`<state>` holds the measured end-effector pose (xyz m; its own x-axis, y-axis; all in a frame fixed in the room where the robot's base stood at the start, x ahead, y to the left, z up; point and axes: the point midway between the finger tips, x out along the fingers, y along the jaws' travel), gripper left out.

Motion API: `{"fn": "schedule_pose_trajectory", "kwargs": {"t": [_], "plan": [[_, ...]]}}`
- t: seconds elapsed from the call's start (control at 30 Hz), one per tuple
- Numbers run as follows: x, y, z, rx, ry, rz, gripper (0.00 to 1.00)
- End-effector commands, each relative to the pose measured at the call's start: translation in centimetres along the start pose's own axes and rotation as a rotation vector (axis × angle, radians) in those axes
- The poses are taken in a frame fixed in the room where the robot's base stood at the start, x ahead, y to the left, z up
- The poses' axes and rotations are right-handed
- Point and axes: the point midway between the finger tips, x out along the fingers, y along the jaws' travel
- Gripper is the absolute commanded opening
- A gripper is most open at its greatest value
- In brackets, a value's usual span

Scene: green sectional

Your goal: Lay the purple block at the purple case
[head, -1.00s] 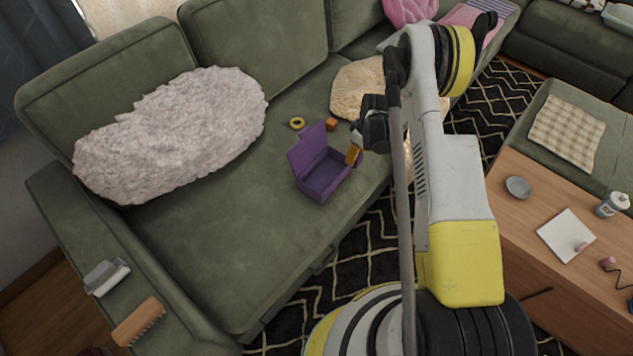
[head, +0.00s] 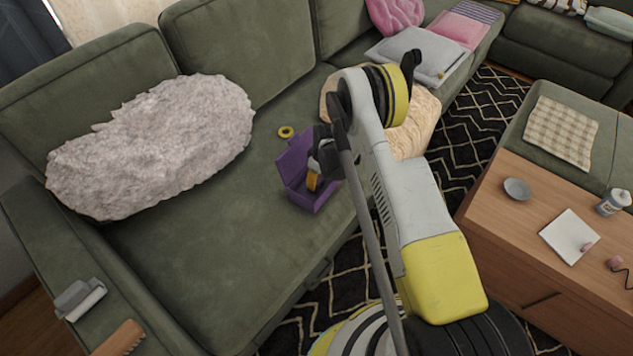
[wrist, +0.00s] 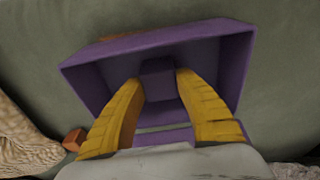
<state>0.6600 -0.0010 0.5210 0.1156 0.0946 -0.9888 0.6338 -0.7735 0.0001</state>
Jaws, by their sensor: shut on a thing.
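The purple case (head: 292,163) stands open on the sofa seat, its lid raised at the back left in the head view. It also shows in the wrist view (wrist: 84,77), where I look into its cavity. The purple block (wrist: 157,72) is between my gripper's yellow fingertips (wrist: 157,82), within the outline of the case. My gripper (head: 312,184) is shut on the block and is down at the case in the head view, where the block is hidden. I cannot tell whether the block touches the case floor.
A yellow ring (head: 286,132) lies on the seat behind the case. A small orange block (wrist: 74,139) lies outside the case in the wrist view. A fluffy pale pillow (head: 155,145) is at left, a beige cushion (head: 424,115) at right.

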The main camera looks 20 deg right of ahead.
Motion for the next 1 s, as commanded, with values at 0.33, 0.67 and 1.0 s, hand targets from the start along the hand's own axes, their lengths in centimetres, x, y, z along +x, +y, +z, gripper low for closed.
{"fn": "schedule_pose_trajectory", "kwargs": {"t": [0.33,0.67,1.0], "plan": [[0.1,0.0,0.0,0.0,0.0,0.0,0.58],[-0.2,0.0,0.0,0.0,0.0,0.0,0.58],[-7.1,0.0,-0.1,0.001,0.0,0.0,0.58]]}}
